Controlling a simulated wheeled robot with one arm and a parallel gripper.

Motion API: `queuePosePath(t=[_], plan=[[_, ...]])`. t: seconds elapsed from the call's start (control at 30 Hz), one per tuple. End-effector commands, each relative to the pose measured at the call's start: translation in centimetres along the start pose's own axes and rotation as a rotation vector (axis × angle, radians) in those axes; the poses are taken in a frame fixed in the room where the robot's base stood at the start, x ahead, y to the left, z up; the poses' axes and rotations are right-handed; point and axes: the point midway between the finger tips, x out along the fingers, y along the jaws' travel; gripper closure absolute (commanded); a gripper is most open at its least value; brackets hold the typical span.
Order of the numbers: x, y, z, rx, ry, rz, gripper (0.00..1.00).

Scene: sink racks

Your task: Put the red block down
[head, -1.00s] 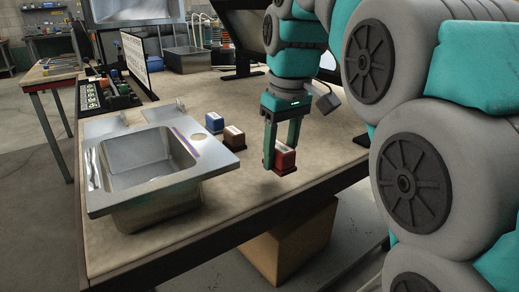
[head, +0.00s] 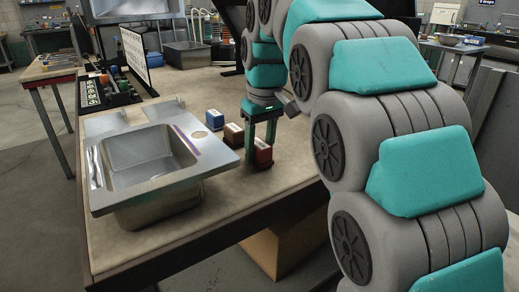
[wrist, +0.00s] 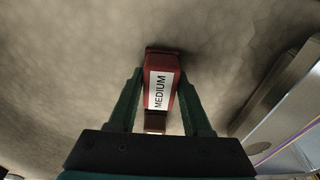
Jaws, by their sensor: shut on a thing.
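The red block (head: 263,153) is between the fingers of my gripper (head: 260,158) in the head view, to the right of the sink. My gripper, also in the wrist view (wrist: 162,100), is shut on the red block from both sides. The block is at or just above the tabletop; I cannot tell whether it touches.
A brown block (head: 234,135) and a blue block (head: 214,121) stand to the left of the red block. The metal sink (head: 215,160) lies further left on the table (head: 275,196). The table's front edge is close, with a cardboard box (head: 268,252) below.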

Motion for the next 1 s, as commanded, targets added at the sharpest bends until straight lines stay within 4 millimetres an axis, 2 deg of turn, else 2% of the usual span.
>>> queuePosePath(t=[0.43,0.47,0.5,0.7,1.0], plan=[[0.87,0.0,0.1,0.0,0.001,0.0,0.95],[0.79,0.0,0.08,0.0,0.001,0.001,0.47],[0.76,0.0,0.08,0.0,0.001,0.001,0.43],[0.74,0.0,0.08,0.0,0.002,0.001,0.21],[0.58,0.0,0.06,0.0,0.002,0.001,0.21]])
